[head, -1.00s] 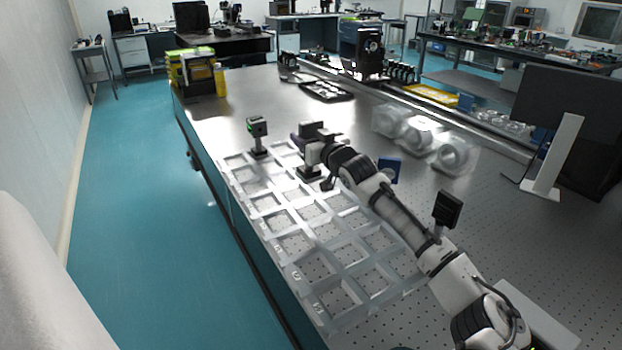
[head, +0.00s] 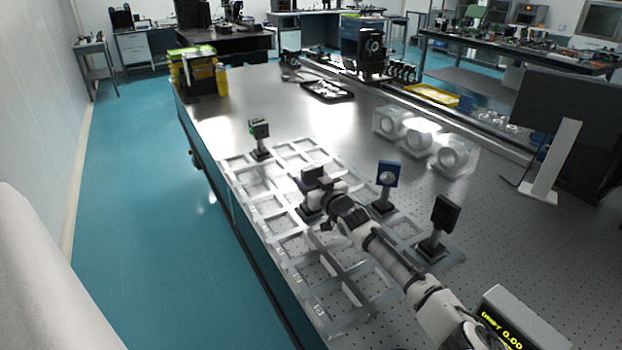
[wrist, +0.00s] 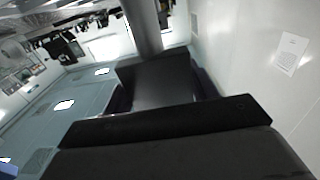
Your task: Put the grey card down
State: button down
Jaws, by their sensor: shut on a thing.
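My gripper (head: 324,187) is shut on the grey card, whose dark head (head: 311,173) shows at the jaws. In the head view a dark foot (head: 309,213) shows beneath it, over the pale compartment grid (head: 287,227) on the table. The piece looks roughly upright. I cannot tell whether the foot touches the surface. In the wrist view the grey card (wrist: 163,84) is a dark flat panel just beyond the black jaws, with a grey post-like cylinder (wrist: 146,25) past it. My gripper partly hides the card and its post.
A green-edged mount (head: 260,130) stands at the grid's far end. A blue-framed mount (head: 387,173) and a black-headed mount (head: 446,212) stand right of my arm. Clear blocks (head: 452,157) lie farther right. Grid cells near the front edge (head: 311,272) are empty. A display box (head: 522,318) sits at lower right.

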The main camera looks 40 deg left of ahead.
jog(key=shift+r, duration=0.1)
jog(key=shift+c, duration=2.3)
grip_release()
jog(key=shift+f, duration=0.2)
jog(key=shift+r, duration=0.2)
jog(key=shift+s+d+f, duration=0.1)
jog(key=shift+d+f, duration=0.05)
jog(key=shift+d, duration=0.1)
jog(key=b+v, duration=0.3)
jog(key=v, duration=0.8)
jog(key=shift+s+d, duration=0.15)
jog(key=shift+d, duration=0.05)
